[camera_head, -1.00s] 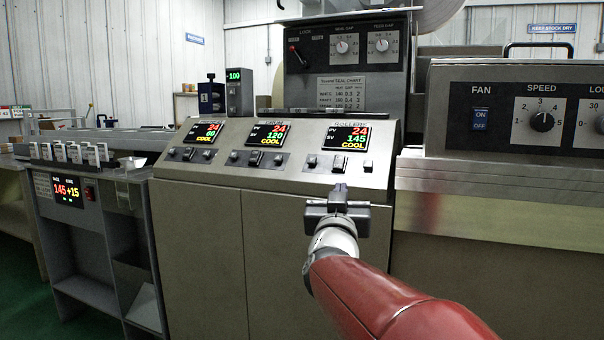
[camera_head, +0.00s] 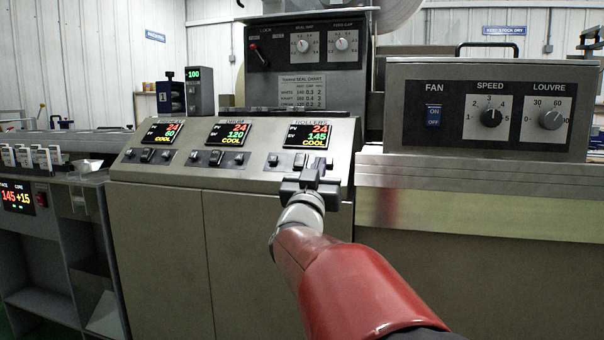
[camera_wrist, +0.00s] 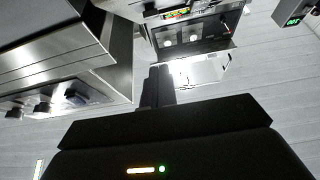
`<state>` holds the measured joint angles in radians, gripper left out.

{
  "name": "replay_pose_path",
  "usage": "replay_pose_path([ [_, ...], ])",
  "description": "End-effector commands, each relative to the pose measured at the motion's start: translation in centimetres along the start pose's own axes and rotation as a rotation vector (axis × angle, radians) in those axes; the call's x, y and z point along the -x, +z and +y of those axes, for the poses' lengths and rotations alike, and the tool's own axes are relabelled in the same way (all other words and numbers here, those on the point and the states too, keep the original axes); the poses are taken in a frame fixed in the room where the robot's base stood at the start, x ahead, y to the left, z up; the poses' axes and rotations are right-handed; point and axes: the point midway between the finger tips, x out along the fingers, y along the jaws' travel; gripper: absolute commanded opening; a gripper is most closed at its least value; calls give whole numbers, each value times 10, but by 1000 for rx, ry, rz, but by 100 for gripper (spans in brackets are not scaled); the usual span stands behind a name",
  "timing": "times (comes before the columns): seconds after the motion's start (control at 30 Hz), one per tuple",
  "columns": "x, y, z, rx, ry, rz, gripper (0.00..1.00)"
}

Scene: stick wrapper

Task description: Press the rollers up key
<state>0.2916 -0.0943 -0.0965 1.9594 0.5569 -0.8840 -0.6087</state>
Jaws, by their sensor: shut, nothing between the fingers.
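The rollers display (camera_head: 308,134) on the sloped panel reads 24, 145 and COOL in the head view. Below it is a row of small dark keys, with the left key (camera_head: 273,160) and the middle key (camera_head: 300,160) in sight. The right key is beside my gripper and partly hard to make out. No up marking is legible. My gripper (camera_head: 314,167) is shut and empty in front of this row, its fingers towards the panel just right of the middle key. I cannot tell whether it touches. The shut fingers (camera_wrist: 157,87) also show in the wrist view.
Two similar displays, the middle one (camera_head: 227,133) and the left one (camera_head: 163,134), have their own keys. A control box (camera_head: 488,108) with a fan switch and knobs stands at right. The upper unit (camera_head: 305,80) with a seal chart rises behind the panel. The space before the cabinet is open.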

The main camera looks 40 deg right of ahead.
Motion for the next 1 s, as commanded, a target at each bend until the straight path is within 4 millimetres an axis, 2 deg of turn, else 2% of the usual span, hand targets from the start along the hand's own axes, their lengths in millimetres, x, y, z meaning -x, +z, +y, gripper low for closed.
replay_pose_path([
  [0.1,-29,-1,0,1,2,0,0],
  [0.27,-61,-1,0,1,1,-1,0],
  [0.3,-62,10,-1,3,-1,-5,0],
  [0.4,-64,24,0,2,0,-3,0],
  [0.53,-67,35,0,1,-2,-2,0],
  [1.0,-67,40,0,-1,-1,0,0],
])
